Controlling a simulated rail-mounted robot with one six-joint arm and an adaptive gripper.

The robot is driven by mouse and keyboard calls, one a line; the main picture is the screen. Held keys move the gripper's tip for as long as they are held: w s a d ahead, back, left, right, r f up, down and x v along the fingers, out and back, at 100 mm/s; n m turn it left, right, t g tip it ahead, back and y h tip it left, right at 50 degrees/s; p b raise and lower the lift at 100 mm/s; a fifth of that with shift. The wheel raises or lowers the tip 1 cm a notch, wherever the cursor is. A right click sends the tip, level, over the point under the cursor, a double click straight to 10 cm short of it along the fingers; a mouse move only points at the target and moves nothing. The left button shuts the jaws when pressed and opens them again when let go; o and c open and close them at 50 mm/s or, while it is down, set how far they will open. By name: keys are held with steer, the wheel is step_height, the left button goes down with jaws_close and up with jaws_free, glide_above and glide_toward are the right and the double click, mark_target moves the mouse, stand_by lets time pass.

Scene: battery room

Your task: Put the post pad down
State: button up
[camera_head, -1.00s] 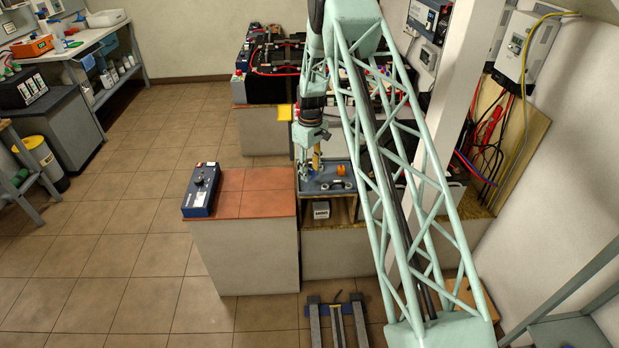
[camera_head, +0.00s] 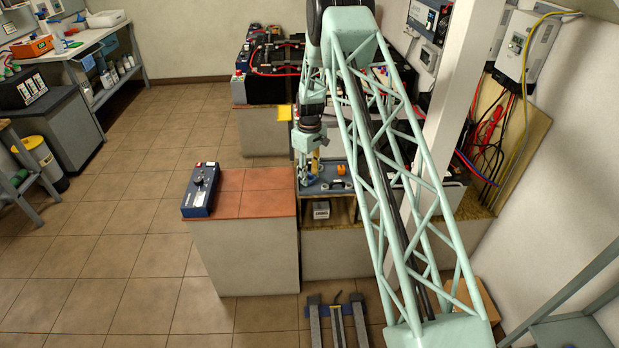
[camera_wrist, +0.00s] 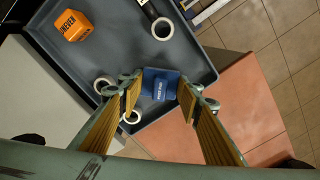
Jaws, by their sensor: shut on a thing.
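The blue post pad (camera_wrist: 160,84) is between the two yellow-padded fingers of my gripper (camera_wrist: 160,95) in the wrist view, with lettering on its face. My gripper is shut on it. The pad appears over the near edge of the grey tray (camera_wrist: 185,128); its height above the tray cannot be told. In the head view my gripper (camera_head: 305,178) hangs at the left side of the tray (camera_head: 330,190), and the pad cannot be made out there.
Most of the tiles are clear.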

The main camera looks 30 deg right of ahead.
mark_target(310, 174)
steer(key=shift+f, duration=0.25)
steer(key=o, duration=0.8)
steer(key=shift+r, duration=0.15)
steer(key=shift+r+p, duration=0.95)
steer(key=shift+r, duration=5.1)
steer(key=shift+r, duration=0.1)
